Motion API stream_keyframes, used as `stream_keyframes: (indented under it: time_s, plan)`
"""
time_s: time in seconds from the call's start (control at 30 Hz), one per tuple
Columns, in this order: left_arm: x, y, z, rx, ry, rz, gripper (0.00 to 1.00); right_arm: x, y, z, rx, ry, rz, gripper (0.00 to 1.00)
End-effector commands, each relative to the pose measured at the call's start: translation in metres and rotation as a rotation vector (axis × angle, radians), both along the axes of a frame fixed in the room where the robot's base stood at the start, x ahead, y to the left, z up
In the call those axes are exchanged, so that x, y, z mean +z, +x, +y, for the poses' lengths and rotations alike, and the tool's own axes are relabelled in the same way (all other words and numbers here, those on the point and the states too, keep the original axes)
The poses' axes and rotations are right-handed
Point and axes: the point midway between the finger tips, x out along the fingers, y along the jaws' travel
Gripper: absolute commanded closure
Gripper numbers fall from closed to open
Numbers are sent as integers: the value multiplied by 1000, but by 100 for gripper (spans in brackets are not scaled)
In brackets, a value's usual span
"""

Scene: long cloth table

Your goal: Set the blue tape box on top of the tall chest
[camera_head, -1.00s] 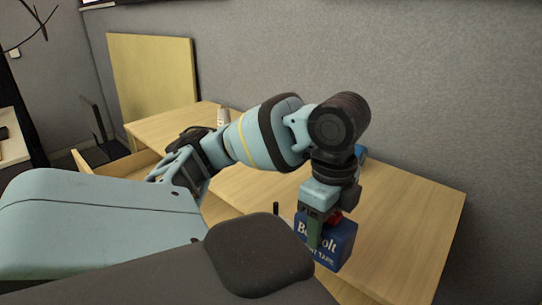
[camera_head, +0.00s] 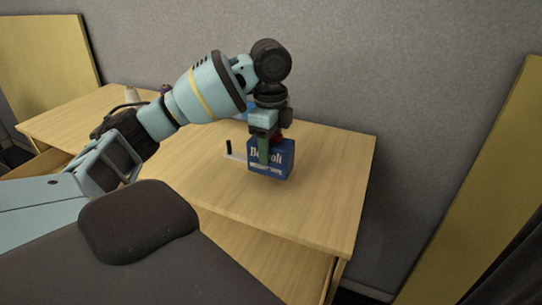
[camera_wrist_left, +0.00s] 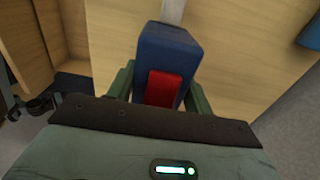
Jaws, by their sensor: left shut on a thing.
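The blue tape box (camera_head: 271,160) with white lettering is upright in my left gripper (camera_head: 264,150), over the light wooden top (camera_head: 318,200). I cannot tell whether its underside touches that top. In the left wrist view the box (camera_wrist_left: 165,50) with its red patch sits between the green fingers of the left gripper (camera_wrist_left: 160,88). The fingers are shut on it. I cannot tell for certain whether this wooden piece is the tall chest. My right gripper is not in view.
A small dark upright object (camera_head: 229,147) stands on the top left of the box. A blue object (camera_head: 241,113) is partly hidden behind my arm. A white item (camera_head: 131,95) stands farther left. A wooden panel (camera_head: 478,185) leans at the right. The top's right part is clear.

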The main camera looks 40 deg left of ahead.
Motion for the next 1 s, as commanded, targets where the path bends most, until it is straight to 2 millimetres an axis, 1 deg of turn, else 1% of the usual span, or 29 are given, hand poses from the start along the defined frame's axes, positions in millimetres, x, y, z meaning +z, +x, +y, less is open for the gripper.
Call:
stream_keyframes:
  time_s: [0.1, 0.27, 0.37, 0.5, 0.6, 0.97, 1.0]
  plan:
    - [0, 5, 3, 0, 1, -2, 82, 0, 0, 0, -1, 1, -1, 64]
    - [-1, 5, 3, 0, 1, -2, 82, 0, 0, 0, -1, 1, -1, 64]
    - [-8, 5, 3, 0, 1, -1, 82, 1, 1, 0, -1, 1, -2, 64]
    - [-25, 4, 3, 0, 2, 1, 82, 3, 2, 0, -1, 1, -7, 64]
    - [-33, 5, 3, 0, 1, -3, 82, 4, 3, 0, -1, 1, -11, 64]
    - [-38, 5, 3, 0, 1, -2, 82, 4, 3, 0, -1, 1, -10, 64]
    - [-39, 5, 3, 0, 0, -1, 47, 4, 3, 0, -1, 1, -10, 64]
